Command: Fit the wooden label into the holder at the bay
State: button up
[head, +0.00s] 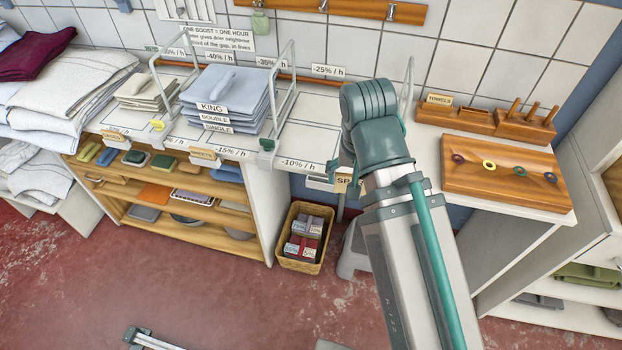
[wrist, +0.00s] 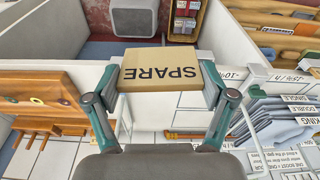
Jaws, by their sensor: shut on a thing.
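The wooden label (wrist: 160,72), a tan block with SPARE in black, is between the two fingertips of my gripper (wrist: 161,86). The lettering appears upside down in the wrist view. My gripper is shut on the label's two ends. In the head view, part of the label (head: 343,183) shows left of my arm, at the front edge of the worktop; my arm hides the rest and the fingers. A pale holder-like piece (head: 319,183) sits beside it, below the -10% / h strip. Whether the label touches that piece or is seated in it, I cannot tell.
Wire dividers (head: 286,90) stand on the worktop (head: 305,140) around folded blue linen (head: 225,92). A wicker basket (head: 303,262) with small packs stands on the floor below. A wooden board with coloured rings (head: 505,175) and a peg rack (head: 525,125) lie to the right.

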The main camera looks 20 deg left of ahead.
jog(key=shift+a+f+m, duration=0.15)
jog(key=shift+f+m, duration=0.05)
jog(key=shift+m, duration=0.3)
jog(key=w+a+f+p, duration=0.1)
jog(key=w+a+f, duration=0.3)
jog(key=w+a+f+p, duration=0.1)
jog(key=w+a+f, duration=0.3)
jog(key=w, duration=0.1)
jog(key=shift+a+f+p, duration=0.1)
jog(key=shift+f+p, duration=0.1)
jog(key=shift+p, duration=0.15)
jog(key=shift+w+a+f, duration=0.4)
jog(key=shift+w+f, duration=0.05)
jog(key=shift+f, duration=0.25)
jog(key=shift+f+p, duration=0.3)
jog(key=shift+f, duration=1.25)
